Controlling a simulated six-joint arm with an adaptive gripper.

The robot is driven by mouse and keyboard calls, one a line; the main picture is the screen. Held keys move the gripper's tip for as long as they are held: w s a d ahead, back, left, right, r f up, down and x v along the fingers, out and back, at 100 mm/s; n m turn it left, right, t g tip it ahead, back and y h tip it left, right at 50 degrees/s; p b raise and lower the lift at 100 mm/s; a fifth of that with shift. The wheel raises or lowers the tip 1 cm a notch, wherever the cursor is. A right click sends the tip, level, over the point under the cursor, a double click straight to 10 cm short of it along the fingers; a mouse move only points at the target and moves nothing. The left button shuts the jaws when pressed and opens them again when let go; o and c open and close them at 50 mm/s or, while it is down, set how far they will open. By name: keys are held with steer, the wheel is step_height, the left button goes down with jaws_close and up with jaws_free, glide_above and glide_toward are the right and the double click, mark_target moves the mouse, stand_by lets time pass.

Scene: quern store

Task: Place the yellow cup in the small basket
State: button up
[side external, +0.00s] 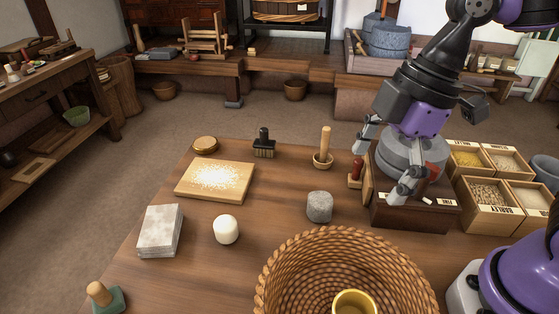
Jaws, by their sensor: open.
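The yellow cup (354,302) is inside a woven wicker basket (290,262) at the bottom of the picture. Only its upper part shows; the picture's lower edge cuts off both cup and basket. My gripper (382,167) is at the right, beyond the basket and well apart from the cup. Its fingers are spread, one on each side of a grey round stone piece (408,157) on a dark wooden box (415,215). I cannot tell whether the fingers touch the stone. No other basket stands on the table top.
A grey stone block (320,207), a white rounded piece (226,229), a floury board (214,182) and a mortar with pestle (324,150) stand left of my gripper. Grain boxes (490,205) stand at the right.

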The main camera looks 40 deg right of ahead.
steer(key=d+m+t+h, duration=0.2)
steer(key=d+m+t, duration=0.2)
steer(key=d+m, duration=0.6)
steer(key=m, duration=0.3)
steer(key=shift+s+m+h, duration=0.3)
